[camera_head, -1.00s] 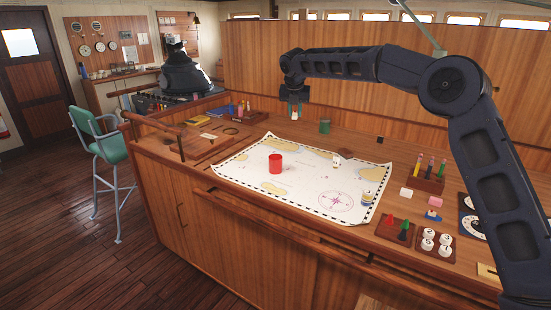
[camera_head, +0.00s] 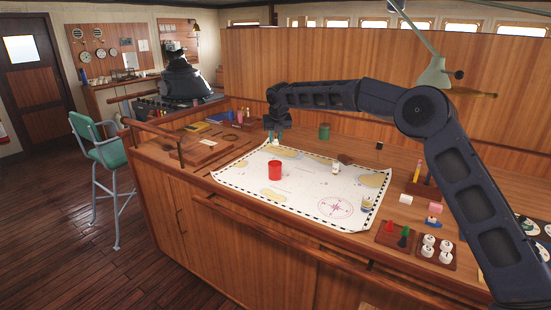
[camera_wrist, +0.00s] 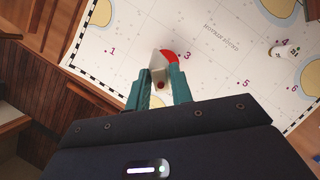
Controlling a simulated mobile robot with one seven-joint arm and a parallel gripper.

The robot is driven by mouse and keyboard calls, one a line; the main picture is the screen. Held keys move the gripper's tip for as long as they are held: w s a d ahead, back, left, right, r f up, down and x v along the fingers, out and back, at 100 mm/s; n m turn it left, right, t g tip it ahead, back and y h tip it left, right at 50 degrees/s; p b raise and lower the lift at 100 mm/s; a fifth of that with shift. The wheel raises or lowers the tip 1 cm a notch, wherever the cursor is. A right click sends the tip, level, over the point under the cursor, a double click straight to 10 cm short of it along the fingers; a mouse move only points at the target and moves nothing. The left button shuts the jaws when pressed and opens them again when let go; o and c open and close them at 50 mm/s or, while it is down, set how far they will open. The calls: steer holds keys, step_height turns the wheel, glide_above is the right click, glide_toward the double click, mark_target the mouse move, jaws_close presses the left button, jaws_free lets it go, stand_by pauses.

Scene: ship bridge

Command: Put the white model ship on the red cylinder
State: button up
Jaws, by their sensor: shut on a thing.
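My gripper (camera_head: 273,137) is low over the far left part of the chart, behind the red cylinder (camera_head: 275,170) in the head view. In the wrist view its teal fingers (camera_wrist: 160,88) are shut on a small white thing, which looks like the white model ship (camera_wrist: 156,66). The red cylinder (camera_wrist: 171,56) shows just beyond the held ship, partly hidden by it. The cylinder stands upright on the chart. I cannot tell whether the ship touches it. In the head view the held ship is too small to make out.
The chart (camera_head: 232,177) covers the middle of the wooden table. A green cylinder (camera_head: 324,131) is behind. A blue-and-white boat (camera_head: 433,222) and game pieces are at right.

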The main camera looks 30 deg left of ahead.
mark_target(275, 163)
steer(key=shift+f, duration=4.7)
steer(key=shift+f, duration=0.15)
steer(key=o, duration=0.9)
steer(key=shift+o, duration=0.2)
steer(key=v, duration=1.2)
steer(key=shift+d, duration=0.15)
